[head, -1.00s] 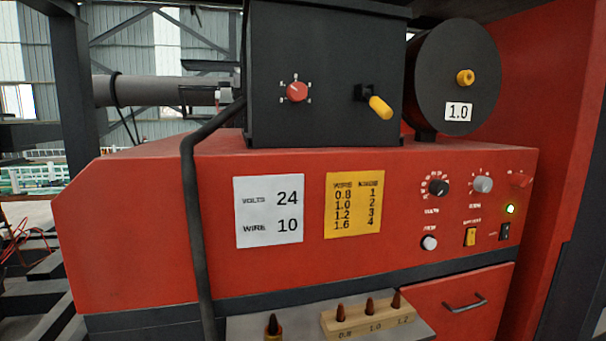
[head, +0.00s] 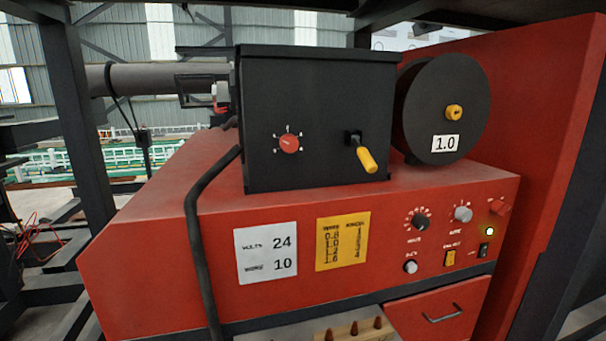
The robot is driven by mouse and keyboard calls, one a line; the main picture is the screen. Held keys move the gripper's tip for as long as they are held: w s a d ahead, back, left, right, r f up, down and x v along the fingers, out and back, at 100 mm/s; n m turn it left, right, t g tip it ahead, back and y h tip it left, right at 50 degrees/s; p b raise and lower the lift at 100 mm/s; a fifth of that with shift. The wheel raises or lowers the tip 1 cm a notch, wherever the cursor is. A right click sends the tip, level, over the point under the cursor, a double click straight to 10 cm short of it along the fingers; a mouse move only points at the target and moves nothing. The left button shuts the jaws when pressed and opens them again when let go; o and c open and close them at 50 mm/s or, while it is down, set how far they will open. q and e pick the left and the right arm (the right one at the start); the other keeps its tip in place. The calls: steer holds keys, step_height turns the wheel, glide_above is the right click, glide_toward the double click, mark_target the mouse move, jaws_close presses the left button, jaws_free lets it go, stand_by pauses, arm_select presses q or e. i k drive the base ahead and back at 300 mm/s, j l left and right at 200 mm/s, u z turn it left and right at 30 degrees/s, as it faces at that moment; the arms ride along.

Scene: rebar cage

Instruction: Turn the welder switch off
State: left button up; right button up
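The welder (head: 190,270) is a large red machine filling most of the head view. Its control panel is at the right of the front face. A yellow switch (head: 450,258) is left of the black one. A black knob (head: 420,222), a grey knob (head: 462,213), a white knob (head: 410,267) and a red knob (head: 501,207) are also on the panel. Neither of my grippers is in view.
A black box (head: 310,150) with a red dial (head: 289,143) and yellow-tipped lever (head: 366,158) stands on top. A black spool (head: 440,105) marked 1.0 is beside it. A black cable (head: 195,230) hangs in front. A drawer (head: 440,305) is below the panel.

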mark_target(497, 207)
steer(key=z, duration=1.25)
